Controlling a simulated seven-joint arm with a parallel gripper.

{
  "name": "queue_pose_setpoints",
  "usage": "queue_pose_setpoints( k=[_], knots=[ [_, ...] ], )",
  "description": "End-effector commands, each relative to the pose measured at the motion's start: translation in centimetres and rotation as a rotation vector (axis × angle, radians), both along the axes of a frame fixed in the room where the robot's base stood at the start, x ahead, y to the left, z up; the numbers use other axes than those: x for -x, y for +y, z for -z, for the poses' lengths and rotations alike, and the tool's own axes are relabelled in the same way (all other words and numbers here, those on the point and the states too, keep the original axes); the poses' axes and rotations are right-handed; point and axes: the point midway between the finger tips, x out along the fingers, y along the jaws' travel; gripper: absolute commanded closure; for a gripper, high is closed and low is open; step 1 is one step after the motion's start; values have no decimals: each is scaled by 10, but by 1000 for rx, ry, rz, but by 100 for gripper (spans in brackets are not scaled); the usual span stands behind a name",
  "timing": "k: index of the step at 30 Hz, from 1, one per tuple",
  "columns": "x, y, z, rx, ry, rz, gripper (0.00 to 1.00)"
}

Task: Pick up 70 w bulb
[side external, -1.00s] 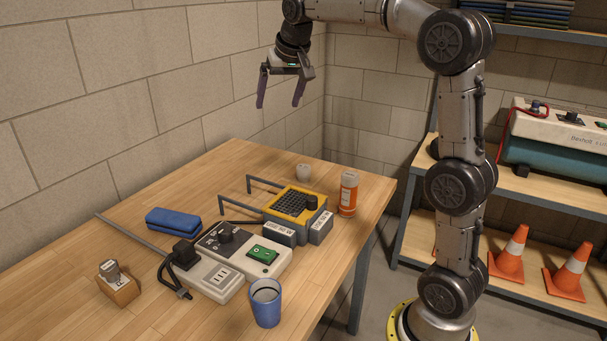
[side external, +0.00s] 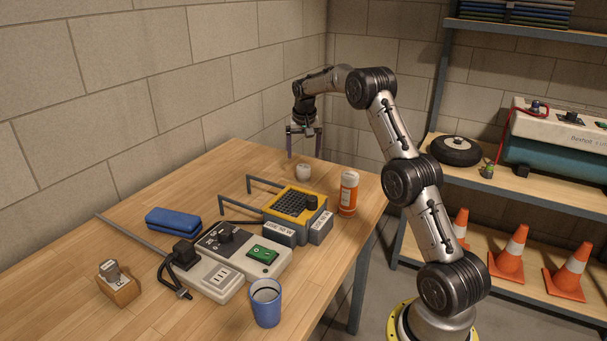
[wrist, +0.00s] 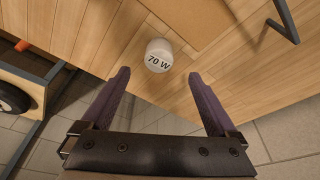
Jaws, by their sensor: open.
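The 70 W bulb (wrist: 158,56) is a small white rounded thing marked "70 W" in the wrist view. In the side external view the white bulb (side external: 303,172) sits near the far corner of the wooden table. My gripper (side external: 304,156) is above the table beside the bulb, fingers pointing down. In the wrist view my gripper (wrist: 158,80) is open, with two purple fingers apart and nothing between them. The bulb shows beyond the fingertips, roughly in line with the gap. The exact height between fingertips and bulb is hard to tell.
An orange canister (side external: 348,194) stands right of the bulb. A grey-yellow device (side external: 297,203) with metal bars lies in front. The block wall stands behind the table.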

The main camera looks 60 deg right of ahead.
Motion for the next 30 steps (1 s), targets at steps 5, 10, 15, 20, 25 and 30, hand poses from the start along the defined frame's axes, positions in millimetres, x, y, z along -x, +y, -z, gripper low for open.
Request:
queue_pose_setpoints(
  k=[5,10,15,20,25,30],
  knots=[
    [-3,-5,19,1,-1,0,6],
    [-4,-7,30,0,1,0,6],
    [-6,-14,54,-1,2,1,6],
    [-9,-18,70,0,0,0,6],
    [-10,-19,72,2,-2,0,6],
    [-10,-18,72,1,-2,0,15]
  ],
)
